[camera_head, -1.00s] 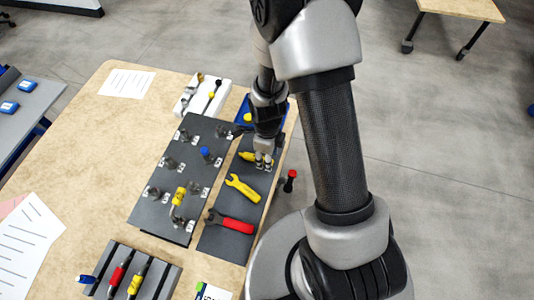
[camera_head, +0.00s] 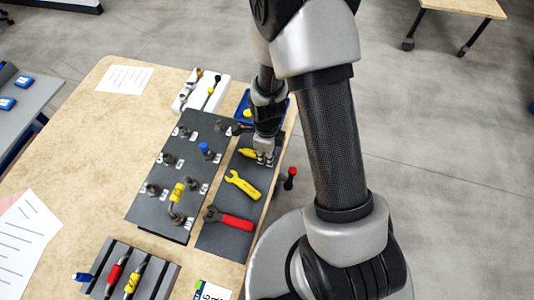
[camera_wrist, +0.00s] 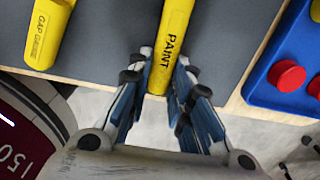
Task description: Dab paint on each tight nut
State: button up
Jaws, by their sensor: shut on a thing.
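My gripper (camera_head: 264,158) is shut on a yellow paint marker (camera_wrist: 170,45) lettered "PAINT"; its fingers (camera_wrist: 163,110) stand on both sides of it in the wrist view. In the head view the marker (camera_head: 248,153) shows just left of the fingers, over the dark tool mat (camera_head: 225,240). Whether it still touches the mat is unclear. The dark panel (camera_head: 148,205) left of it bears several metal fittings with small white labels. One fitting has a blue top (camera_head: 204,148), another a yellow piece (camera_head: 178,192). Paint marks on the nuts are too small to tell.
A yellow wrench (camera_head: 242,185) and a red-handled wrench (camera_head: 232,219) lie on the mat. A blue tray (camera_wrist: 262,75) holds red and yellow caps. A yellow gap gauge (camera_wrist: 47,30) lies left of the marker. A white rack (camera_head: 218,88) and a dark tool holder (camera_head: 160,285) stand at the panel's ends.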

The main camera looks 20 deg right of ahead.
grip_shut()
jog(key=r+p, duration=0.1)
jog(key=r, duration=0.1)
jog(key=d+r+p, duration=0.1)
jog(key=r+p, duration=0.1)
jog(key=s+r+p, duration=0.1)
jog(key=r, duration=0.1)
jog(key=shift+d+r+p, duration=0.1)
jog(key=shift+d+p, duration=0.05)
jog(key=shift+p, duration=0.2)
